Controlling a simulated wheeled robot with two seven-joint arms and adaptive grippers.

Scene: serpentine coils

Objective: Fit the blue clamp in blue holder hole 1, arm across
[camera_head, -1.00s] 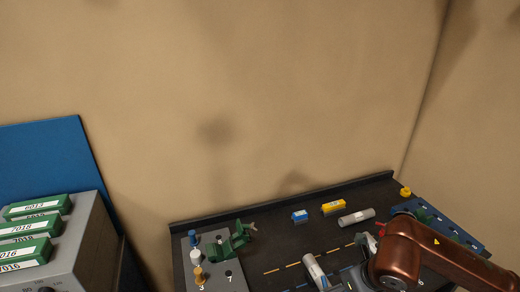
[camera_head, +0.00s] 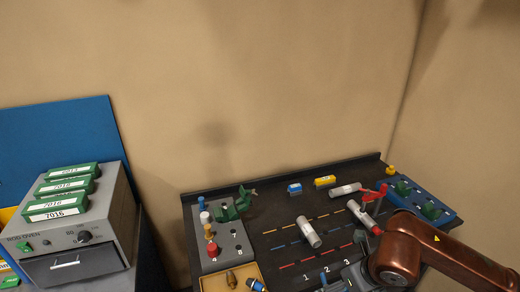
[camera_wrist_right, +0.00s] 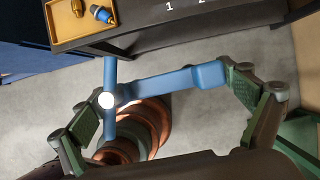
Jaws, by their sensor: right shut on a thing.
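The blue clamp (camera_wrist_right: 165,84) shows in the right wrist view as a straight rod with a long arm set across it, ending in a thicker block. My right gripper (camera_wrist_right: 168,100) is shut on it, with a green-padded finger at each end. It is held over the grey floor, in front of the board's front edge. My left gripper is not in view.
The dark board (camera_head: 275,213) carries glass tubes (camera_head: 309,232), a red clamp (camera_head: 374,195), and blue and yellow blocks (camera_head: 325,181) at the back. A numbered grey panel (camera_head: 232,254) with pegs and a yellow tray (camera_head: 208,284) are at left. A grey oven (camera_head: 105,235) stands further left.

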